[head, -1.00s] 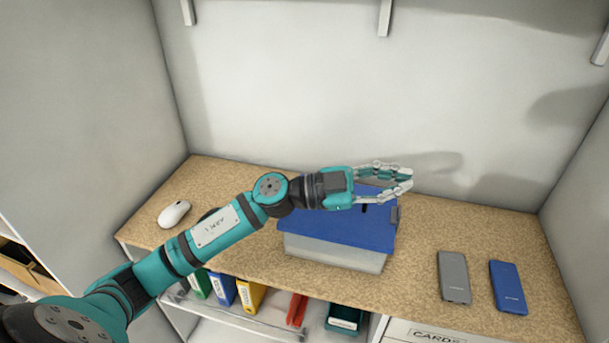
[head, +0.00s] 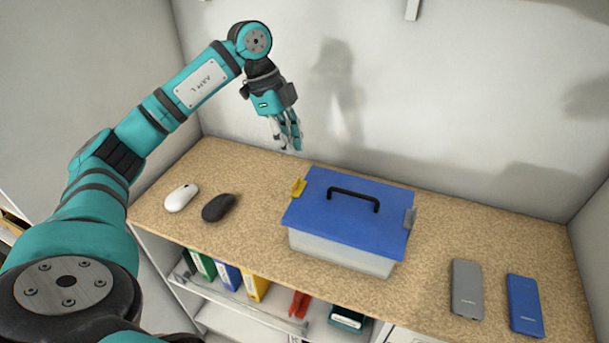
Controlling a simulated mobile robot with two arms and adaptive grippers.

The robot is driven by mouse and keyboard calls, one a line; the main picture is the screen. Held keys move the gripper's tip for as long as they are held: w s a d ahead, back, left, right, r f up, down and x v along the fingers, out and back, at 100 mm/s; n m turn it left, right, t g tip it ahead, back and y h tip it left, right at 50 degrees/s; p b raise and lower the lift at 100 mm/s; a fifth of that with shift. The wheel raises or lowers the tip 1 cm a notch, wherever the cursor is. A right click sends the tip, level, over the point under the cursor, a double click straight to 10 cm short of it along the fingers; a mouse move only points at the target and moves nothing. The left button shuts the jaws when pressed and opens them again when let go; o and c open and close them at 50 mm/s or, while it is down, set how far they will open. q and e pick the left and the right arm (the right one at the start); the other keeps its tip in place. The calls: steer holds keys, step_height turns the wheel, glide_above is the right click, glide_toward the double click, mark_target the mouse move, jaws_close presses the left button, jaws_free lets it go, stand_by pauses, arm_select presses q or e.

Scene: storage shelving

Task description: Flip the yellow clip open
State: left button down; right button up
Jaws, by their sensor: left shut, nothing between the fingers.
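The yellow clip (head: 299,187) is on the left end of a box with a blue lid (head: 345,208) and a clear body (head: 340,253). It sits at the lid's edge; the picture is too small to tell how far it is swung. A grey clip (head: 409,219) is on the right end, and a black handle (head: 353,199) stands on the lid. My left gripper (head: 291,147) points down, shut and empty, above and slightly left of the yellow clip, apart from it. My right gripper is not in view.
A white mouse (head: 181,197) and a black mouse (head: 219,207) lie left of the box. A grey device (head: 466,289) and a blue device (head: 524,305) lie to the right. Several binders (head: 228,275) stand on the shelf below. The back wall is close behind.

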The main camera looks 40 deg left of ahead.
arm_select(q)
steer(key=p, duration=0.3)
glide_toward(299, 194)
steer(key=w+d+f, duration=0.1)
steer(key=d+f, duration=0.1)
steer(key=f, duration=0.1)
steer(key=w+d+f, duration=0.1)
steer(key=f, duration=0.1)
steer(key=shift+w+d+f, duration=0.1)
steer(key=shift+w, duration=0.25)
steer(key=shift+d+f, duration=0.1)
steer(key=shift+f, duration=0.3)
